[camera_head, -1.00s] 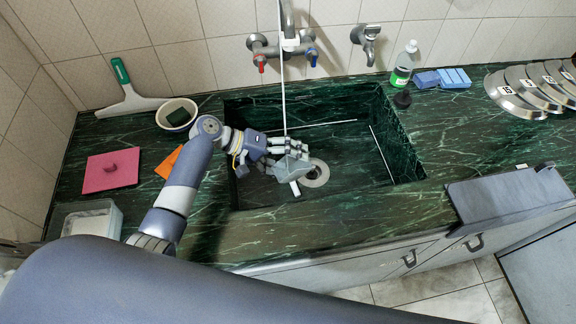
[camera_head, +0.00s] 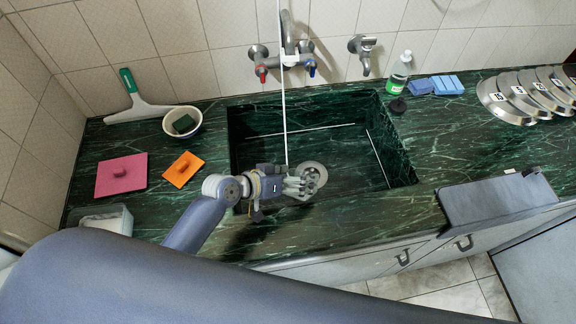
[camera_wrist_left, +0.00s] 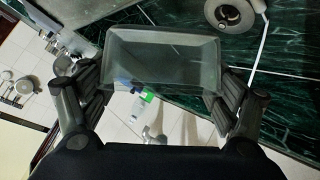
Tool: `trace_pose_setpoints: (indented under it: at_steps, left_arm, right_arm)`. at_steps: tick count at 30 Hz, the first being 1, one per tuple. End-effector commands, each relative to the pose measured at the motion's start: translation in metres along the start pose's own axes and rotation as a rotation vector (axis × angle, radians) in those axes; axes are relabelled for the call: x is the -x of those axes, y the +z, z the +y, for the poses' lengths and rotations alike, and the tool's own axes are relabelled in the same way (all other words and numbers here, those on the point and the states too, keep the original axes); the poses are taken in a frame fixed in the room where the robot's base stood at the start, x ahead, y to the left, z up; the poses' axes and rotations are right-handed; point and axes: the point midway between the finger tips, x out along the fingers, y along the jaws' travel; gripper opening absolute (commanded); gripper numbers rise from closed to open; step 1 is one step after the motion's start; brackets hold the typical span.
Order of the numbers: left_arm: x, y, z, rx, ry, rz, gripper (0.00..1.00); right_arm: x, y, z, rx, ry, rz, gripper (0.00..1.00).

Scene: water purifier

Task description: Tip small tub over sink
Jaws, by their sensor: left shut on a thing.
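My left gripper (camera_head: 297,187) is over the front part of the green marble sink (camera_head: 345,150), close to the drain (camera_head: 313,170). In the left wrist view its two fingers (camera_wrist_left: 160,95) are shut on the small tub (camera_wrist_left: 165,50), a see-through grey rectangular container, one finger on each side. No contents can be made out in it. In the head view the tub is mostly hidden by the hand and its tilt is unclear. In the wrist view the drain (camera_wrist_left: 235,14) shows beyond the tub. My right gripper is not in view.
Another clear tub (camera_head: 122,222) with white contents stands at the counter's left. A pink pad (camera_head: 122,185), an orange pad (camera_head: 183,173) and a bowl (camera_head: 183,124) lie left of the sink. A thin white rod (camera_head: 284,110) rises at the sink. A bottle (camera_head: 399,72) stands behind right.

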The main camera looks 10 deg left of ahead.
Motion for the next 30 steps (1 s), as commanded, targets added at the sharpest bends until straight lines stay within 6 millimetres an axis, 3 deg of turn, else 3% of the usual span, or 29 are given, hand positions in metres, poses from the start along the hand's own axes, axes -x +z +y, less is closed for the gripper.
trace_pose_setpoints:
  at_steps: [8,19,30]
  left_arm:
    - [0.022,0.0,0.034,-0.168,-0.069,0.106,0.55]
    - [0.021,0.025,0.051,-0.385,-0.159,0.243,0.55]
    - [0.022,0.031,0.055,-0.452,-0.187,0.286,0.55]
  right_arm:
    - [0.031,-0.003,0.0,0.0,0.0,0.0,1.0]
    - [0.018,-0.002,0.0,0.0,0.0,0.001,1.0]
    - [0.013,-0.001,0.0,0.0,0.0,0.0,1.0]
